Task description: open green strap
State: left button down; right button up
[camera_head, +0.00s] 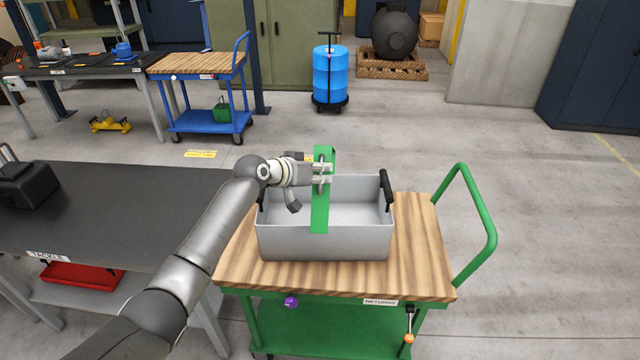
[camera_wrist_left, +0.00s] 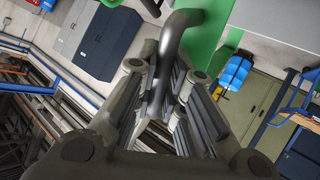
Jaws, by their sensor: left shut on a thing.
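The green strap (camera_head: 319,213) is a flat, narrow band at the middle of the grey crate (camera_head: 325,244), in the head view. Its lower end is at the crate's front rim, and its upper end shows above the back rim. I cannot tell its exact tilt. My left gripper (camera_head: 321,174) is shut on the strap's dark curved handle (camera_wrist_left: 166,52) at the upper part of the band. The left wrist view shows this handle between the fingers (camera_wrist_left: 160,90), with the green strap (camera_wrist_left: 206,32) behind it. My right gripper is not in view.
The crate has black side handles and stands on the wooden top (camera_head: 424,262) of a green cart (camera_head: 330,325) with a push bar (camera_head: 487,225). A dark table (camera_head: 120,205) with a black case (camera_head: 25,185) is at left. Floor is free to the right.

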pick_arm(q)
jog(key=shift+w+r, duration=0.2)
jog(key=shift+r, duration=0.05)
jog(key=c, duration=1.8)
grip_release()
jog(key=shift+o, duration=0.2)
jog(key=v, duration=1.2)
